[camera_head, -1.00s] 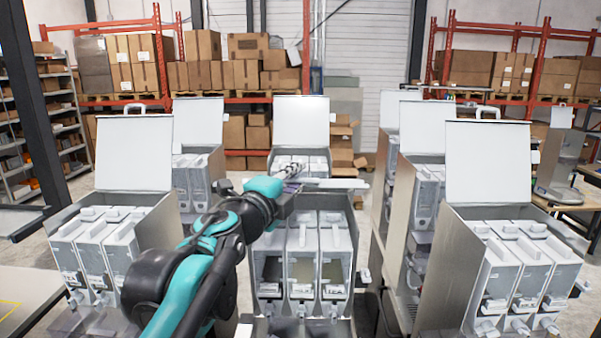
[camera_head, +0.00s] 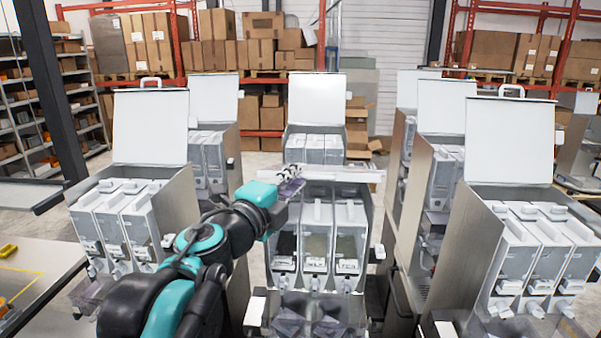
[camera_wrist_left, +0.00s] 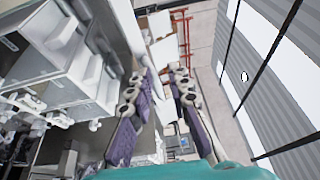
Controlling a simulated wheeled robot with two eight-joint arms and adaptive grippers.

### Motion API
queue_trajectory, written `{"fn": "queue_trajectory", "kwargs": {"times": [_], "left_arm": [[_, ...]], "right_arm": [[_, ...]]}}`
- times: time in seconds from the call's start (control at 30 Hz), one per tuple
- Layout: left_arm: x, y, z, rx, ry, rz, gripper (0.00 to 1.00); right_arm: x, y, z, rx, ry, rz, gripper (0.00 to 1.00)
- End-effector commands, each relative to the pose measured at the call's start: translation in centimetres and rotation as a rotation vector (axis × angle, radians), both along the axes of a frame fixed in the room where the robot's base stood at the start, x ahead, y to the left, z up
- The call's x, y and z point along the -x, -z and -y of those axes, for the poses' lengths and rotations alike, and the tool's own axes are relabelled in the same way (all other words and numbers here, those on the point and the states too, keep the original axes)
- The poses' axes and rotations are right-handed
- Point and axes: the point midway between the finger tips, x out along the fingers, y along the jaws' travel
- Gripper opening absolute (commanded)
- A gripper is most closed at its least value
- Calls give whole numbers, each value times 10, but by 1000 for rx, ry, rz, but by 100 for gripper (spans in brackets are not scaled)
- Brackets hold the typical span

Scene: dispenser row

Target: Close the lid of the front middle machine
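The front middle machine (camera_head: 318,240) stands in the centre of the head view, with three white-topped canisters in a grey housing. Its lid (camera_head: 340,177) shows almost edge-on as a thin pale slab above the canister tops, part-way tilted and apart from the housing's front. My left gripper (camera_head: 290,185) is at the left part of this slab; whether it touches cannot be told. In the left wrist view its two purple-padded fingers (camera_wrist_left: 160,120) are spread apart with nothing clearly held between them. Canisters (camera_wrist_left: 60,65) show to their left. My right gripper is not in view.
Machines with upright open lids stand at left (camera_head: 150,127), right (camera_head: 510,140) and behind the middle one (camera_head: 317,98). A table (camera_head: 30,270) is at the lower left. Shelves with boxes (camera_head: 150,40) line the back.

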Motion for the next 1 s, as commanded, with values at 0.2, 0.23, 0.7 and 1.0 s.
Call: {"fn": "queue_trajectory", "kwargs": {"times": [0.2,0.23,0.7,1.0], "left_arm": [[11,10,-5,0,2,0,18],[12,11,-6,0,2,0,18],[14,11,-7,0,3,0,18],[19,12,-9,0,1,0,18]], "right_arm": [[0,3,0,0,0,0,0],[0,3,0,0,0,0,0],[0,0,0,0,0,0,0],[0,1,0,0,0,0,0]]}}
